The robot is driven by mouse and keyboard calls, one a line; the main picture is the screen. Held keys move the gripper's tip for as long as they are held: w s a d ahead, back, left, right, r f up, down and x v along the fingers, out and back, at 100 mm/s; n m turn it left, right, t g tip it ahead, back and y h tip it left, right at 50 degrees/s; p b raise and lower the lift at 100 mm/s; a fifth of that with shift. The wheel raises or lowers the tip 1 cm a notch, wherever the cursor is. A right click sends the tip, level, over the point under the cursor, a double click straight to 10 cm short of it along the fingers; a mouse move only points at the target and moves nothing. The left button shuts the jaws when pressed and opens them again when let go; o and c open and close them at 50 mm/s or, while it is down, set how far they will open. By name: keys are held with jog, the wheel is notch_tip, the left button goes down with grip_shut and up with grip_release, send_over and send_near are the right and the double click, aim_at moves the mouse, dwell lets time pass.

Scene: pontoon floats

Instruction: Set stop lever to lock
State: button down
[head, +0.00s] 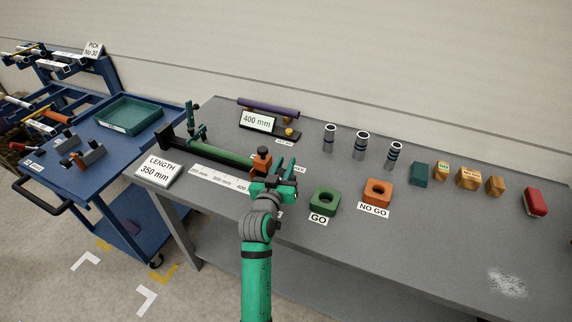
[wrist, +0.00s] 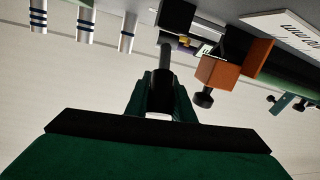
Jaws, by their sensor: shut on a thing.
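My gripper (head: 277,184) is at the right end of the measuring fixture on the grey bench, just right of the orange stop block (head: 262,162). In the wrist view my gripper (wrist: 165,103) is shut on a dark grey rod-like handle, the stop lever (wrist: 165,60), which runs up between the fingers to a black block (wrist: 175,17). The orange block with its black knob also shows there (wrist: 220,72), beside the fingers and apart from them. The lever is hidden behind my gripper in the head view. I cannot tell its setting.
A green tube (head: 225,153) lies in the fixture, left of the stop block. The green GO block (head: 324,201) and orange NO GO block (head: 377,192) stand close to the right. Three banded tubes (head: 362,146) stand behind. A blue cart (head: 80,160) is at left.

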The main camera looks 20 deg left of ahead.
jog(key=c, duration=1.5)
grip_release()
jog(key=shift+a+r, duration=0.1)
jog(key=shift+a, duration=0.1)
jog(key=shift+c, duration=0.2)
jog(key=shift+d, duration=0.1)
jog(key=shift+s, duration=0.1)
jog(key=s, duration=1)
jog(key=shift+s+d+r, duration=0.2)
jog(key=shift+s+r, duration=0.15)
jog(key=shift+r, duration=0.1)
jog(key=shift+w, duration=0.1)
